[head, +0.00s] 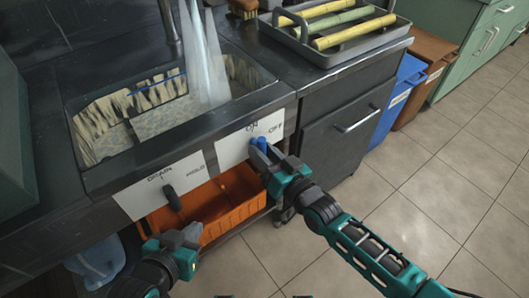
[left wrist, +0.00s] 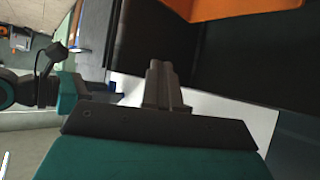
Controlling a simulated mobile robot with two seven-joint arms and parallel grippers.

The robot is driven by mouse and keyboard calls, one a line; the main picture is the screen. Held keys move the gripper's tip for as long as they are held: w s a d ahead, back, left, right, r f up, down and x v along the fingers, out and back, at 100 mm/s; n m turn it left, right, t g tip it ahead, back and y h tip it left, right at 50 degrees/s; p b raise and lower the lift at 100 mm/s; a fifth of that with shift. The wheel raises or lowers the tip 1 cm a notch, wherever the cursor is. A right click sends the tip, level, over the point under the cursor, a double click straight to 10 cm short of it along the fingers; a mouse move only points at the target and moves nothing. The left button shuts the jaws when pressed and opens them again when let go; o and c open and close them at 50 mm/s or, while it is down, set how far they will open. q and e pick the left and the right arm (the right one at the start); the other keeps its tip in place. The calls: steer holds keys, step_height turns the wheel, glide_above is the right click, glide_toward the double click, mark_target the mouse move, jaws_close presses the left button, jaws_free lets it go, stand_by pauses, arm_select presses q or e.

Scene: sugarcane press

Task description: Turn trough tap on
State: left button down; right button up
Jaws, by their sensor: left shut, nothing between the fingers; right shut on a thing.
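The trough tap's blue handle (head: 261,145) sits on a white ON/OFF plate on the front of the trough (head: 82,181), close below the ON mark. My right gripper (head: 267,157) is shut on this handle and hides part of it. A pale stream of water (head: 206,62) falls from above into the trough, where water lies over dirty-looking walls. My left gripper (head: 190,232) is shut and empty, low in front of the trough, below the black drain knob (head: 172,198). Its closed fingers also show in the left wrist view (left wrist: 160,82).
An orange crate (head: 222,208) stands under the trough, behind both grippers. A tray (head: 350,52) with cane stalks is on the counter at the right. A blue bin (head: 396,100) and a brown bin (head: 432,72) stand beyond the cabinet. The tiled floor at the right is clear.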

steer(key=o, duration=0.8)
steer(key=shift+w+d+r, duration=0.2)
steer(key=shift+r, duration=0.05)
steer(key=o, duration=0.9)
steer(key=shift+s+a+f, duration=0.15)
steer(key=shift+o, duration=0.2)
steer(key=p+v, duration=0.2)
steer(key=v, duration=1.1)
steer(key=shift+c, duration=0.3)
